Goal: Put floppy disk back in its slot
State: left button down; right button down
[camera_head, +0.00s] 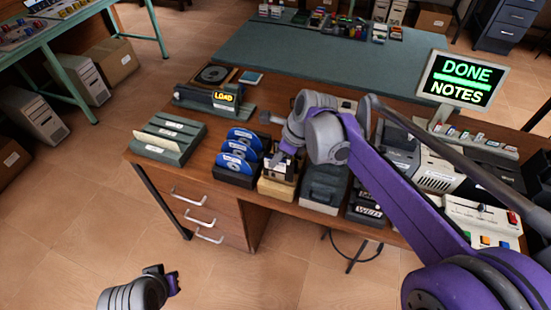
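My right gripper (288,154) is at the end of the purple arm from the right. It points down at a cream box (275,191) near the desk's front edge. Dark, flat, upright items (281,168) show in the box just below the fingers; they look like floppy disks, but I cannot tell which one is the task's disk. The fingers are small and partly hidden by my wrist, so I cannot tell whether they hold anything. My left gripper (170,280) is low at the left, over the floor, away from the desk. Its finger gap is unclear.
A rack of blue discs (240,150) stands left of the cream box, a grey lidded box (324,186) right of it. A dark green file tray (172,138) is at the desk's left end. A "LOAD" device (226,98) and a "DONE NOTES" screen (462,79) stand behind.

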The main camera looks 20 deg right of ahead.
aim_at(271, 176)
jog(key=shift+f, duration=0.1)
jog(key=shift+f+b, duration=1.7)
jog(key=shift+f, duration=0.8)
jog(key=c, duration=1)
grip_release()
jog(key=shift+r, duration=0.1)
notch_tip(271, 176, up, 8)
jog(key=p, duration=0.5)
jog(key=shift+p, duration=0.3)
